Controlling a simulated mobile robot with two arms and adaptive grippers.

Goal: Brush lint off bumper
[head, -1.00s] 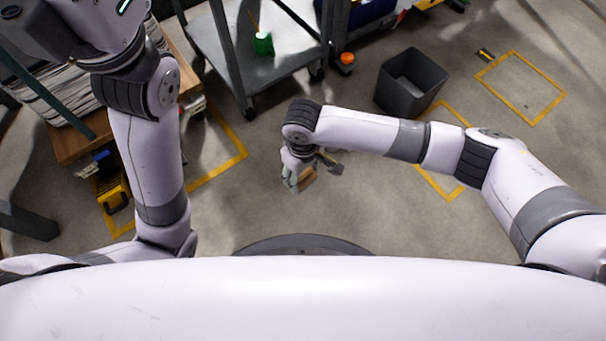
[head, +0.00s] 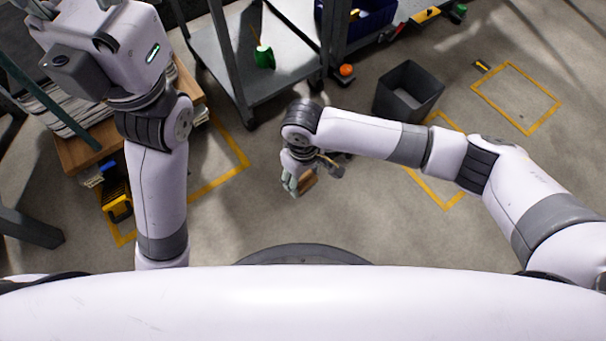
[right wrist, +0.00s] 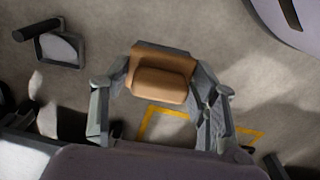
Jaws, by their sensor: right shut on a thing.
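My right gripper (head: 298,187) hangs low over the floor in the middle of the head view. It is shut on a tan wooden block-like thing, probably the brush (head: 308,184). In the right wrist view the brush (right wrist: 162,80) sits between the two grey fingers of the gripper (right wrist: 160,95), its brown grip facing the camera; no bristles show. My left arm rises at the left of the head view, and its gripper is out of the picture. I cannot make out a bumper or any lint in these frames.
A grey cart (head: 262,75) carries a green container (head: 264,57). A dark open bin (head: 408,92) stands right of it. A wooden-topped stand (head: 80,150) with stacked sheets is at left, a yellow-black item (head: 117,207) below. Yellow floor lines surround clear concrete.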

